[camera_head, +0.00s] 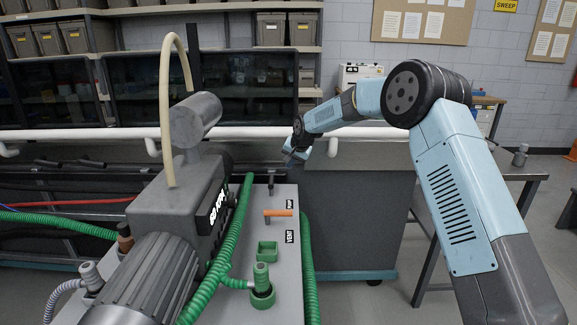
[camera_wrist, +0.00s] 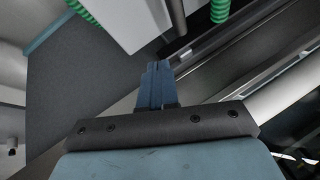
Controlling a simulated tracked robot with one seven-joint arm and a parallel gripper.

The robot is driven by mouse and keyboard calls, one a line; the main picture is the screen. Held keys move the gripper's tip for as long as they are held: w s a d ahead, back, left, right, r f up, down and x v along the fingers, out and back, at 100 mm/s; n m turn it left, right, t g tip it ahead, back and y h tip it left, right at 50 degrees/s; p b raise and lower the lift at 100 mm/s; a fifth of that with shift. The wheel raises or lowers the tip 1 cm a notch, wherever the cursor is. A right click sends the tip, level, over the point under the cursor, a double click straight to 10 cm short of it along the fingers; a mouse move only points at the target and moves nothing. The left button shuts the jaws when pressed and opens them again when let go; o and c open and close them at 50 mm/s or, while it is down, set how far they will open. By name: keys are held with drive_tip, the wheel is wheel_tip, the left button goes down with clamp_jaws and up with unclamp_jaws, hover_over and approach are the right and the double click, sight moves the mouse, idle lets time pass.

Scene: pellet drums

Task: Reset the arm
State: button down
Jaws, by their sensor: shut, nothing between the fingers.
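My gripper (camera_head: 290,157) is at the end of my light blue arm, in the middle of the head view, above the back edge of the grey pump plate. In the wrist view my gripper (camera_wrist: 160,66) shows its two blue fingers pressed together, with nothing between them. The fingers are apart from the things around them. My arm is bent, coming in from the right side of the head view.
A pump (camera_head: 165,215) with a curved beige tube (camera_head: 166,110) stands on the left. Green hoses (camera_head: 235,235), an orange-handled valve (camera_head: 279,213) and a green square socket (camera_head: 267,251) are on the plate. A white pipe (camera_head: 80,134) runs behind. A grey cabinet (camera_head: 350,225) stands beyond.

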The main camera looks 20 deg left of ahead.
drive_tip(key=shift+a, duration=0.1)
drive_tip(key=s+d+r+h, duration=0.1)
drive_tip(key=s+d+r, duration=0.3)
drive_tip(key=d+r, duration=0.3)
drive_tip(key=s+d+r+h, duration=0.1)
drive_tip(key=s+d+r, duration=0.2)
drive_tip(key=d+r, duration=0.45)
drive_tip(key=s+d+r+t+h, duration=0.1)
drive_tip(key=s+d+r, duration=0.3)
drive_tip(key=s+d, duration=0.35)
drive_tip(key=s+d+r, duration=0.5)
drive_tip(key=s+d, duration=0.1)
drive_tip(key=d, duration=0.3)
drive_tip(key=s+d+r+h, duration=0.1)
drive_tip(key=s+d, duration=0.5)
drive_tip(key=s, duration=0.3)
drive_tip(key=s+d+h, duration=0.1)
drive_tip(key=s+d, duration=0.5)
drive_tip(key=s, duration=0.3)
drive_tip(key=s+d+f, duration=0.2)
drive_tip(key=s, duration=0.5)
drive_tip(key=s+d+f, duration=0.3)
drive_tip(key=s, duration=0.4)
drive_tip(key=shift+s+d, duration=0.2)
drive_tip(key=shift+d, duration=0.05)
